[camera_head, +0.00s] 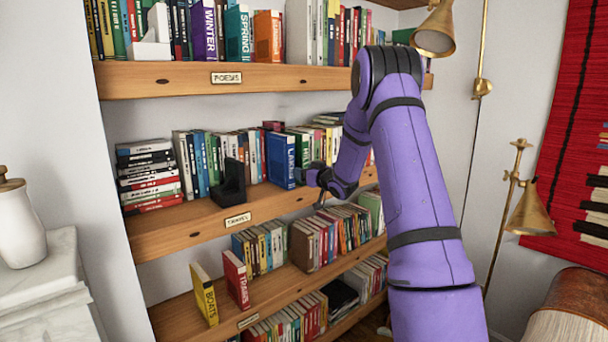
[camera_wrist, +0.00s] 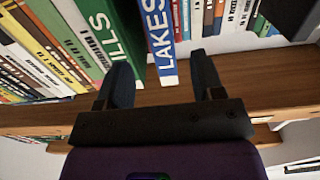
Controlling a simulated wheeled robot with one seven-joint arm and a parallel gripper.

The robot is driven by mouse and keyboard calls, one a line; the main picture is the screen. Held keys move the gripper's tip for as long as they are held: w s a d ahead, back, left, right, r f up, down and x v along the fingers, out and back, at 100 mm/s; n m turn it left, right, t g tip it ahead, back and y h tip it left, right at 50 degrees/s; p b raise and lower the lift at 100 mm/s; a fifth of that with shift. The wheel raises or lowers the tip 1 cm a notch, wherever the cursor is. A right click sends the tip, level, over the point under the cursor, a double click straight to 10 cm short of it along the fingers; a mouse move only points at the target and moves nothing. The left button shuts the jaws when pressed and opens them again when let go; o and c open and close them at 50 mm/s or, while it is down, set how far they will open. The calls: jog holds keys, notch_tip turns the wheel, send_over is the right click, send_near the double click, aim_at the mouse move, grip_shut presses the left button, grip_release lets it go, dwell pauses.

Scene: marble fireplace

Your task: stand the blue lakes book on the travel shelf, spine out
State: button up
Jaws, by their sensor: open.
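The blue lakes book (camera_head: 281,160) stands upright on the travel shelf (camera_head: 185,226), its lettered spine facing out. It sticks out in front of the row to its left. In the wrist view the spine of the lakes book (camera_wrist: 161,42) shows between my two fingers. My gripper (camera_head: 311,178) is at the shelf front, just right of the book. In the wrist view my gripper (camera_wrist: 160,66) is open, with a finger on each side of the spine and visible gaps. It holds nothing. My gripper and arm hide some books to the right in the head view.
A green hills book (camera_wrist: 105,35) stands beside the lakes book. A black bookend (camera_head: 231,186) stands left of it, with free board around it. A stack of flat books (camera_head: 148,178) lies farther left. Yellow (camera_head: 203,295) and red (camera_head: 236,278) books stand below. A brass lamp (camera_head: 529,215) is at right.

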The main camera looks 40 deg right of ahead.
jog(key=s+a+r+m+g+h, duration=0.2)
jog(key=s+a+r+g+h, duration=0.3)
jog(key=s+a+r, duration=1.1)
jog(key=s+a+f+g+y, duration=0.1)
jog(key=s+a, duration=0.4)
jog(key=s, duration=0.5)
jog(key=s+a+f+n+g+y, duration=0.1)
jog(key=s+a+g, duration=0.3)
jog(key=s, duration=0.6)
jog(key=s+a+f+g+y, duration=0.2)
jog(key=s+a, duration=0.5)
jog(key=s, duration=0.4)
jog(key=shift+a+f+n+g, duration=0.3)
jog(key=shift+a+f+g, duration=0.1)
jog(key=shift+f, duration=0.35)
jog(key=shift+s, duration=0.1)
jog(key=shift+d, duration=0.5)
